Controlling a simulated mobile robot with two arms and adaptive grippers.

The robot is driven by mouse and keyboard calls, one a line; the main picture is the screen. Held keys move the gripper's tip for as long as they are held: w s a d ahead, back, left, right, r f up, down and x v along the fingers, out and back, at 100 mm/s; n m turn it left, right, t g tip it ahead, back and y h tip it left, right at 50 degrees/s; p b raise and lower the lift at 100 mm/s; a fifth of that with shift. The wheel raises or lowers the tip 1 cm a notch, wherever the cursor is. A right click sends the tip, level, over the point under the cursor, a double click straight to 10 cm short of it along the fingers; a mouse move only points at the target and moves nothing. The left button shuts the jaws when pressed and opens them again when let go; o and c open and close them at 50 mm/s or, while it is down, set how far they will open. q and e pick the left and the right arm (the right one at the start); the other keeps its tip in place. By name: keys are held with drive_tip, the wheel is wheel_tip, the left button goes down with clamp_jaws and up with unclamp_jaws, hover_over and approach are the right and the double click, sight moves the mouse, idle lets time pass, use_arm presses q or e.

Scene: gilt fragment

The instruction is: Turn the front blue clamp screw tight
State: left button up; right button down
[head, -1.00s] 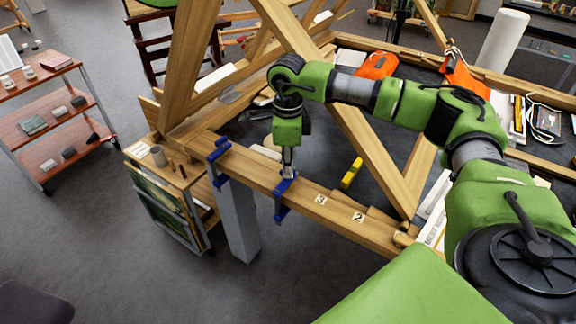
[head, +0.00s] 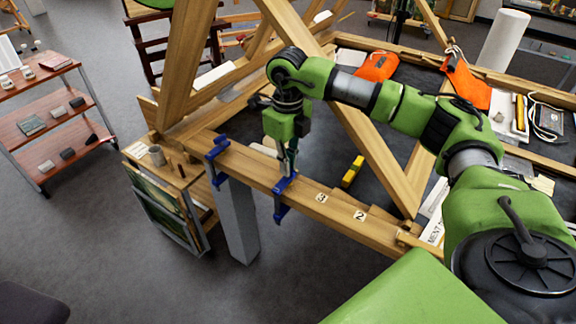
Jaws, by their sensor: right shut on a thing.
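Two blue clamps grip the wooden beam (head: 330,212). One clamp (head: 281,207) sits near the middle of the beam, and the other clamp (head: 216,150) sits farther left near its end. My right gripper (head: 288,172) points down over the middle clamp. Its fingers are shut at the top of that clamp, on its screw, which they largely hide. I cannot tell how tight the screw is. My left gripper is not in view.
Slanted wooden beams (head: 365,140) rise behind my right gripper. A yellow tool (head: 352,171) lies on the dark surface behind the beam. An orange object (head: 377,66) lies farther back.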

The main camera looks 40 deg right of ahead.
drive_tip(key=m, duration=0.3)
drive_tip(key=shift+m, duration=0.4)
drive_tip(key=m, duration=0.3)
drive_tip(key=shift+w+r+m+b, duration=0.1)
drive_tip(key=shift+m+b, duration=0.2)
drive_tip(key=shift+b, duration=0.1)
drive_tip(key=m, duration=0.3)
drive_tip(key=shift+m, duration=2.4)
drive_tip(key=shift+r, duration=0.1)
drive_tip(key=c, duration=2.2)
unclamp_jaws()
